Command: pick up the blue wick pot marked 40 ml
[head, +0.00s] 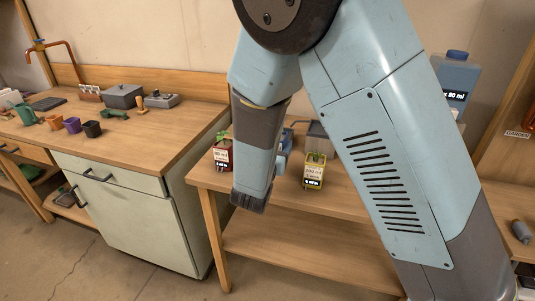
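A small blue object (285,146) shows on the lower wooden table, just right of my forearm. It may be the blue wick pot, but my arm hides most of it and no 40 ml mark is readable. A red pot (222,154) with a label and a green plant stands left of my forearm. A yellow pot (314,171) with a label and a plant stands to the right. My gripper (249,202) hangs at the end of the arm, in front of the table's front edge. Its fingers are not clearly shown, and I see nothing held in it.
A grey box (319,138) sits behind the yellow pot. A large blue bottle (455,83) stands at the back right. The higher wooden counter (150,125) at left holds small cups, a green can and grey boxes. The lower shelf (300,250) looks clear.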

